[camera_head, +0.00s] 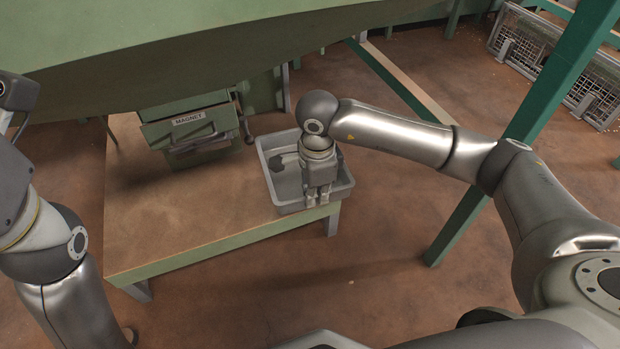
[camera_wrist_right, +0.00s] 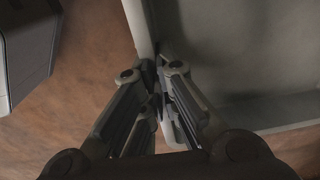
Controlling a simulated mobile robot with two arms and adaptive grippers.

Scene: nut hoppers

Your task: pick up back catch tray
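The catch tray (camera_head: 283,206) is a grey, open, rectangular tray at the right end of the wooden table. My right gripper (camera_head: 318,200) points down at the tray's near right part. In the right wrist view, the tray's wall (camera_wrist_right: 139,25) runs down to the gripper (camera_wrist_right: 159,68), and its fingertips are closed together on the rim. The tray looks level, at table height. The gripper and wrist hide part of its near and right side. My left arm shows at the left edge, but its fingers are out of view.
A large green hopper (camera_head: 200,50) hangs above. A green post (camera_head: 490,170) stands at the right. The floor (camera_head: 380,240) in front of the table is clear.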

